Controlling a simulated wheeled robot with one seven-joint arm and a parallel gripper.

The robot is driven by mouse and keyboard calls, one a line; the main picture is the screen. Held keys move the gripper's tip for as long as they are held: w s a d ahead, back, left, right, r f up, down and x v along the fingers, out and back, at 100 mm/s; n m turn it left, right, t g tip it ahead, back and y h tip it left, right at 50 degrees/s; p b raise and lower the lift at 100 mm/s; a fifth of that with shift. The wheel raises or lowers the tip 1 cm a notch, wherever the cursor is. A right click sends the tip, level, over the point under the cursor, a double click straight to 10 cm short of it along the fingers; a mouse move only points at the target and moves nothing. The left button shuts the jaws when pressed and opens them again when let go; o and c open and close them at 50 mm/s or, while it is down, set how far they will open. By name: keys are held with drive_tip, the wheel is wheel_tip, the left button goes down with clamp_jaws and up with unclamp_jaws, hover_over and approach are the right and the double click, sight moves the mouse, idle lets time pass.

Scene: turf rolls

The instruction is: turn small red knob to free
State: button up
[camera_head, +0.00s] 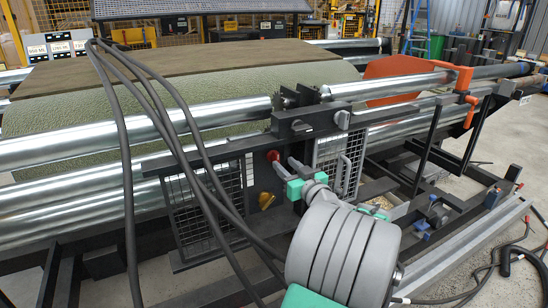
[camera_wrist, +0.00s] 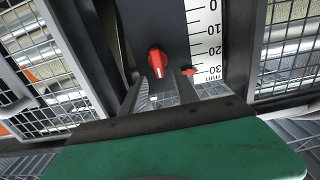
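The small red knob (camera_wrist: 158,61) is on a dark upright plate in the wrist view, with a pale mark on its lower part. In the head view, the red knob (camera_head: 272,156) shows on the dark panel beside my gripper. My gripper (camera_head: 287,168) is close in front of that panel, at its right. In the wrist view, my gripper's dark fingers (camera_wrist: 162,92) stand apart just below the knob, with grating visible between them. Nothing is held. Contact with the knob is not visible. No wording for the knob's positions is readable.
A white millimetre scale (camera_wrist: 206,40) is right of the knob, with a small red piece (camera_wrist: 190,72) near 30. Mesh guards (camera_wrist: 285,45) flank the plate. A yellow knob (camera_head: 266,200) sits lower on the panel. Dark hoses (camera_head: 127,160) hang at left; steel rollers (camera_head: 80,140) lie behind.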

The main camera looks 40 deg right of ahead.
sight(278, 158)
drive_tip(key=x, duration=0.5)
drive_tip(key=shift+d, duration=0.15)
drive_tip(key=shift+c, duration=0.3)
clamp_jaws()
